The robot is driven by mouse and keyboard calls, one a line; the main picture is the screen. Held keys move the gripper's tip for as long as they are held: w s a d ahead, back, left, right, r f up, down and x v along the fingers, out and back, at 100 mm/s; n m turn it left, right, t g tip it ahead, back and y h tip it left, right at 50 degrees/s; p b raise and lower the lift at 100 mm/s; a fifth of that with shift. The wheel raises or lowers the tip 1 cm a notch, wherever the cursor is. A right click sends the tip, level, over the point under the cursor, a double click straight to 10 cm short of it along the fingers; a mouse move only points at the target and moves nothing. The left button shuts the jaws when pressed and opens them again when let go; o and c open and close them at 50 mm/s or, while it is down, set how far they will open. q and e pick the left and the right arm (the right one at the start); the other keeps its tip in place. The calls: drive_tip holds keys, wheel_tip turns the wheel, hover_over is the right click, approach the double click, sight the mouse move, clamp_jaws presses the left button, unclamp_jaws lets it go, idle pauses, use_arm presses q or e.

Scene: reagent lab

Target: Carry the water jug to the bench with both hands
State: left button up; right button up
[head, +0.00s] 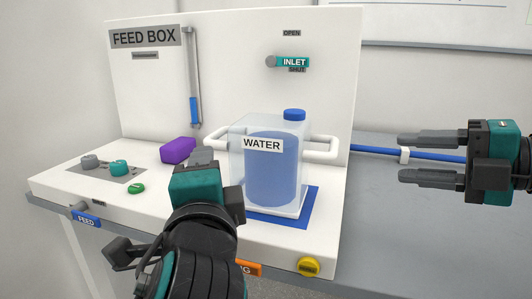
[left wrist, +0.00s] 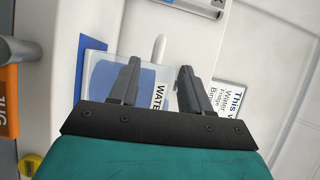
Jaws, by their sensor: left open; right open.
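The water jug (head: 271,175) is a clear box-shaped container with blue water, a blue cap, a WATER label and a white loop handle on each side. It stands upright on a blue mat (head: 313,203) on the white feed box stand. My left gripper (head: 203,157) is open in front of the jug's left side and partly hides its left handle. In the left wrist view the jug (left wrist: 107,82) and a white handle (left wrist: 159,47) show beyond the open fingers (left wrist: 159,66). My right gripper (head: 403,157) is open and empty, right of the right handle (head: 322,148). The grey bench (head: 410,230) lies at right.
A purple block (head: 178,150), knobs (head: 119,167) and a green button (head: 136,188) sit left of the jug. The INLET valve (head: 290,62) is on the panel behind. A blue pipe (head: 375,152) runs along the bench's back. The visible bench top is otherwise clear.

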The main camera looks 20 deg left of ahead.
sight(208, 144)
use_arm(q)
drive_tip(key=shift+w+a+r, duration=0.1)
drive_tip(key=shift+w, duration=0.05)
use_arm(e)
drive_tip(key=shift+w+r, duration=0.1)
drive_tip(key=shift+w, duration=0.1)
drive_tip(key=shift+s, duration=0.1)
use_arm(q)
drive_tip(key=x, duration=1.2)
drive_tip(key=shift+w+a+r, duration=0.1)
drive_tip(key=shift+w+a, duration=0.1)
drive_tip(key=shift+w, duration=0.2)
use_arm(e)
drive_tip(key=x, duration=1.3)
drive_tip(key=shift+d, duration=0.1)
use_arm(q)
clamp_jaws()
use_arm(e)
clamp_jaws()
